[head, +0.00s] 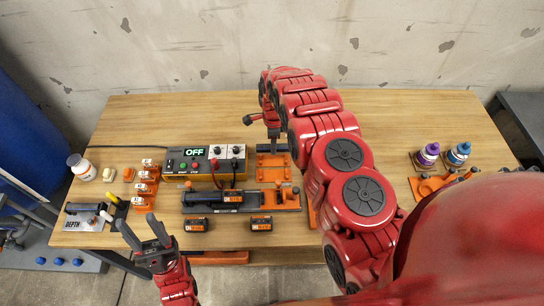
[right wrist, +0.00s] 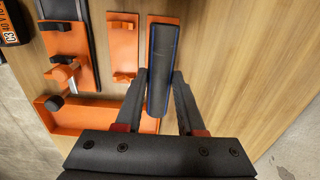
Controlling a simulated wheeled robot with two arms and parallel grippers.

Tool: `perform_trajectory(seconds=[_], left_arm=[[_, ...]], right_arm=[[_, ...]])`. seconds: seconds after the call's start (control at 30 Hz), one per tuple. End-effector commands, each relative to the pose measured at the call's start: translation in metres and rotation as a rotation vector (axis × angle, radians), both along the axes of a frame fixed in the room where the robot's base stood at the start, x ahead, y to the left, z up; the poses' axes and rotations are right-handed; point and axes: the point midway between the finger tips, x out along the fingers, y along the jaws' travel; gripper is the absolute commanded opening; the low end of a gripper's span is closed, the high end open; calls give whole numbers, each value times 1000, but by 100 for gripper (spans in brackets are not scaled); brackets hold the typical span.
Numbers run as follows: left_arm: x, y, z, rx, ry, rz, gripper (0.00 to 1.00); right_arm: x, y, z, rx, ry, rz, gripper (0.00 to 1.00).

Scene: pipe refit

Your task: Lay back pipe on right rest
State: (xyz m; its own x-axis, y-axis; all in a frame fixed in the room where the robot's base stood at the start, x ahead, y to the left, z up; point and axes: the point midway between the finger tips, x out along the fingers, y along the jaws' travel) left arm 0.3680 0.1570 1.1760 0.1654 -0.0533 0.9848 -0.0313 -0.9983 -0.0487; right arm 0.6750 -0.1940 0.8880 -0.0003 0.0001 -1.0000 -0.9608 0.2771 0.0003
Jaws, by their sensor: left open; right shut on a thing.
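In the right wrist view, a dark pipe (right wrist: 162,65) with blue edges sits between the two fingers of my right gripper (right wrist: 161,88), which is shut on it. An orange plate (right wrist: 152,19) shows behind the pipe's far end. I cannot tell whether the pipe touches it. Another orange plate (right wrist: 122,48) lies beside it. In the head view, my right gripper (head: 273,132) points down at the back of the orange fixtures (head: 272,172); my arm hides part of that area. My left gripper (head: 147,236) is open and empty near the front table edge.
A control box (head: 205,160) reading OFF stands left of the fixtures. A black-and-orange fixture (head: 226,202) and two batteries (head: 195,225) (head: 261,223) lie in front. Two bottles (head: 428,153) (head: 458,153) stand at right. The back of the table is mostly bare.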

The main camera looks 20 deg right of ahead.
Motion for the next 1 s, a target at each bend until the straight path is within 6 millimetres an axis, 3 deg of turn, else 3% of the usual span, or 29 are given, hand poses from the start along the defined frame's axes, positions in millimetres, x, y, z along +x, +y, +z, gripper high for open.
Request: perform_trajectory(seconds=[0.47,0.77,1.0], left_arm=[[0,0,3,0,0,0,50],[0,0,12,0,0,0,50],[0,0,11,0,0,0,50]], right_arm=[[0,0,8,0,0,1,0],[0,1,28,0,1,2,0],[0,0,27,0,0,1,0]])
